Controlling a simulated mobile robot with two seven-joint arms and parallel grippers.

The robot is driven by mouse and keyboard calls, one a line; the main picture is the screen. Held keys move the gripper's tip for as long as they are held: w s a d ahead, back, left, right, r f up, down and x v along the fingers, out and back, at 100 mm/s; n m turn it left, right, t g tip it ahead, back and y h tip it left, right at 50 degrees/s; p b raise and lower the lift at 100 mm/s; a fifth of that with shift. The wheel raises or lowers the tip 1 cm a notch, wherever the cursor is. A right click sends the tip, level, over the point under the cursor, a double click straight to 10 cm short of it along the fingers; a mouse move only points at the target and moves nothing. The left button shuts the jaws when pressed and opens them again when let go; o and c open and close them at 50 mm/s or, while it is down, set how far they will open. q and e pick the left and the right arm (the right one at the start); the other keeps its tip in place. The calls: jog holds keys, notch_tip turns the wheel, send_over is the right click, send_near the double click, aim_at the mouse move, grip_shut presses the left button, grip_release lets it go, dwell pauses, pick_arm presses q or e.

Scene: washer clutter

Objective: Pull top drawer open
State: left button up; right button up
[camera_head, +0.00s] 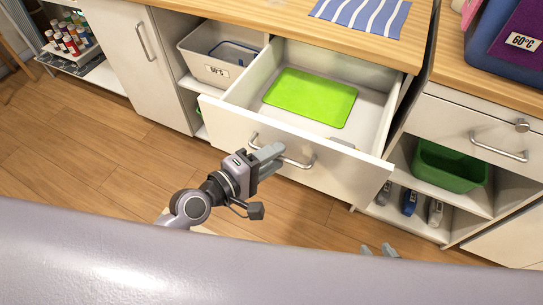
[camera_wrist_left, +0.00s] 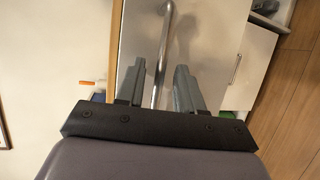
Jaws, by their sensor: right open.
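The top drawer (camera_head: 340,171) is pulled well out of the cabinet, its inside showing. Its silver bar handle (camera_head: 298,162) is on the white front. My left gripper (camera_head: 268,156) is at the left part of this handle. In the left wrist view, the handle bar (camera_wrist_left: 164,50) runs between the two apart fingers (camera_wrist_left: 158,88), with gaps beside it; whether either finger touches it I cannot tell. Of my right gripper (camera_head: 379,250), only the fingertips show at the lower edge, apart and empty, low in front of the cabinet.
A bright green board (camera_head: 310,97) lies in the drawer. A green basket (camera_head: 449,165) sits in an open shelf at right. The wooden floor (camera_head: 95,165) at left is clear.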

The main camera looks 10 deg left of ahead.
pick_arm(q)
jog(key=shift+a, duration=0.1)
jog(key=v, duration=0.7)
pick_arm(e)
jog(key=shift+f, duration=0.15)
dwell(0.4)
pick_arm(q)
jog(key=s+a+f+m+g+y+p, duration=0.1)
jog(key=s+a+f+m+y+p, duration=0.1)
jog(key=s+a+f+m+y, duration=0.6)
notch_tip(320, 180, down, 4)
jog(key=a+m, duration=0.2)
jog(key=m, duration=0.3)
jog(key=shift+g, duration=0.3)
pick_arm(e)
notch_tip(320, 180, up, 3)
jog(key=shift+f, duration=0.15)
jog(key=shift+d, duration=0.15)
